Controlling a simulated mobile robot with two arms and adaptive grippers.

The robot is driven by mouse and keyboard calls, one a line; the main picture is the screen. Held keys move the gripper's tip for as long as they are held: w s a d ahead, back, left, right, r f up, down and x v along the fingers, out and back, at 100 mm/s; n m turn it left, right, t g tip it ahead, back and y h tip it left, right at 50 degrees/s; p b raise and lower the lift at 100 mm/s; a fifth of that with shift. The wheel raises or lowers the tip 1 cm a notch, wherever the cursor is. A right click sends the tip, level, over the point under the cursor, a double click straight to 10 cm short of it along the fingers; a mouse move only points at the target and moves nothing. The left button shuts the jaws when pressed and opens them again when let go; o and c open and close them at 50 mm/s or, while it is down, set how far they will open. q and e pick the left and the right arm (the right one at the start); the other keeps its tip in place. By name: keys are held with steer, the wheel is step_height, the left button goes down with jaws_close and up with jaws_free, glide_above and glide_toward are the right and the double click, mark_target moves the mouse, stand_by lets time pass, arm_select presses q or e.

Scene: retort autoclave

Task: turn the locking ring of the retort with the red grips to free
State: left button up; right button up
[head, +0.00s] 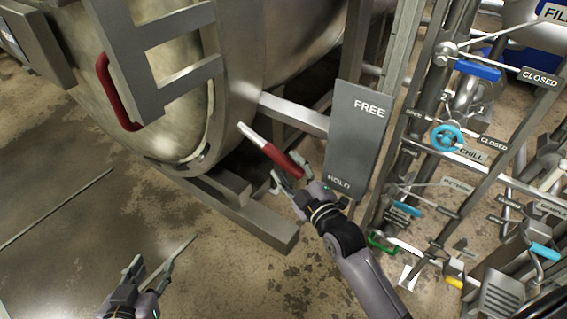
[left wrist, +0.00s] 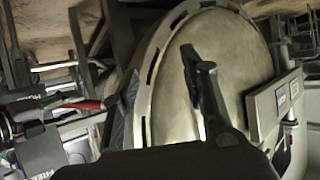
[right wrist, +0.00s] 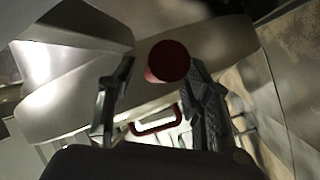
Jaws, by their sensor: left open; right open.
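The retort (head: 230,70) is a large metal vessel at upper left, with its round door (left wrist: 220,65) in the left wrist view. A red grip (head: 283,160) on a pale metal rod sticks out low beside the ring, its outer end near the word HOLD on the grey plate (head: 355,135). My right gripper (head: 289,176) is open at that outer end. In the right wrist view the grip's round red end (right wrist: 168,62) shows between the fingers; contact cannot be told. A red U-shaped handle (head: 112,92) sits on the door side. My left gripper (head: 157,268) is open and empty, away from the retort.
Pipes and valves with a blue wheel (head: 447,137) and small tags stand close on the right. A metal support beam (head: 245,215) lies below the retort. The stained floor (head: 80,220) is free at the left and front.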

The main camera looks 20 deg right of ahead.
mark_target(283, 160)
arm_select(q)
steer(key=shift+w+d+r+t+h, duration=0.15)
steer(key=shift+w+r+t, duration=0.2)
steer(key=shift+r, duration=0.2)
steer(key=shift+w+d+r+t+h, duration=0.1)
steer(key=shift+w+d+r+t, duration=0.15)
steer(key=shift+r, duration=0.3)
steer(key=shift+w+d+r+t+h, duration=0.1)
steer(key=shift+w+r+t, duration=0.3)
steer(key=shift+r, duration=0.15)
arm_select(e)
steer(key=shift+w+a, duration=0.2)
steer(key=shift+w, duration=0.65)
steer(key=shift+w+a, duration=0.15)
steer(key=shift+w, duration=0.65)
steer(key=shift+c, duration=0.2)
jaws_close()
